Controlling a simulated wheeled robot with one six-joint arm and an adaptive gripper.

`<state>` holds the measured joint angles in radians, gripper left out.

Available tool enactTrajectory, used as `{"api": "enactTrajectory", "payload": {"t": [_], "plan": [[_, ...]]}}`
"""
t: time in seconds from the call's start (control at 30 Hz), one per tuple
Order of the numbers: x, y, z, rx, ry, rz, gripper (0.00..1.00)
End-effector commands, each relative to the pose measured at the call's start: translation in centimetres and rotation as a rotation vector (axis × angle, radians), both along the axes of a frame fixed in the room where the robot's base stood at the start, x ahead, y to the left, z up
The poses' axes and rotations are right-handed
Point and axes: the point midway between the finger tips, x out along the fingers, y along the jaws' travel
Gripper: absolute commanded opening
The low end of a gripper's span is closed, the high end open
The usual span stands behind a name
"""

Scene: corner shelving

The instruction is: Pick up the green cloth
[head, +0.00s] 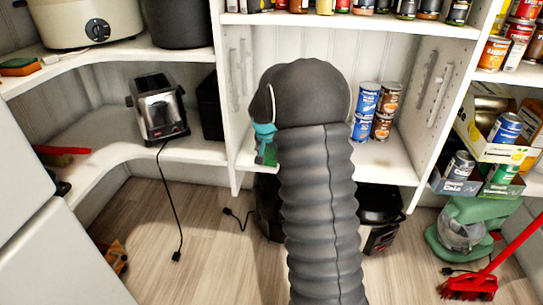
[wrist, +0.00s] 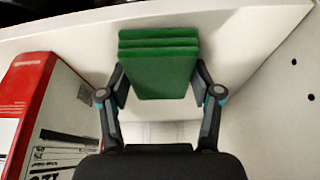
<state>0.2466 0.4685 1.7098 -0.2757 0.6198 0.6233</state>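The green cloth (wrist: 158,70) is folded in several layers and fills the space between my fingertips in the wrist view. My gripper (wrist: 159,78) has one finger on each side of it. Both fingertips lie at or very close to its side edges; I cannot tell whether they press on it. In the head view, a small part of the green cloth (head: 266,154) shows just below the teal part of my gripper (head: 264,134), by the front left of the middle shelf. My arm hides most of that spot, so any gap between cloth and shelf is unclear.
A red and white box (wrist: 32,115) stands close on the left in the wrist view. The shelf's side panel (wrist: 285,100) is on the right. Cans (head: 374,112) stand right of my arm. A toaster (head: 160,110) is on the left shelf. A red broom (head: 470,286) is low right.

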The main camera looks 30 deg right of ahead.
Motion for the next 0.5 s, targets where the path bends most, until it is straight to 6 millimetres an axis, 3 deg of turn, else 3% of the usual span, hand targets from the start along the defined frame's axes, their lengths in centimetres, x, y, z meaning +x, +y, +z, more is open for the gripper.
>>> {"api": "enactTrajectory", "payload": {"t": [0.33,0.5], "plan": [[0.0,0.0,0.1,0.000,0.001,0.000,0.30],[0.0,0.0,1.7,0.000,-0.002,-0.001,0.29]]}}
